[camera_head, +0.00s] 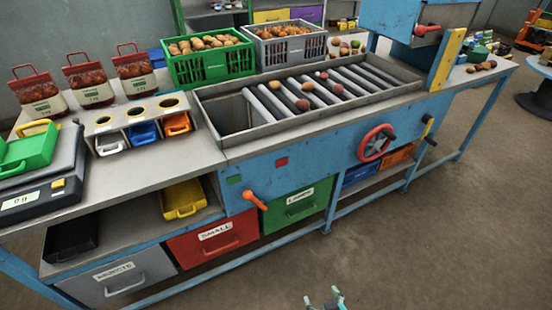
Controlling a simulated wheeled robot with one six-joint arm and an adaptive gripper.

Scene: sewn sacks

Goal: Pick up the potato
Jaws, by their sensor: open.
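Several potato-like items lie on the roller bed of the blue sorting bench, among them a tan one (308,86), a reddish one (303,104) and another reddish one (337,88). Brown potatoes (204,43) fill a green crate behind the bed. I cannot tell which single potato the task means. My gripper (323,298) shows only at its tips at the bottom edge, open and empty, over the floor in front of the bench and apart from every potato. The rest of it is out of frame.
The roller bed (262,136) has a raised metal rim. A grey crate (322,47) of brown produce stands behind it. A red handwheel (376,143) and an orange lever (255,199) stick out from the bench front. The floor (440,240) in front is clear.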

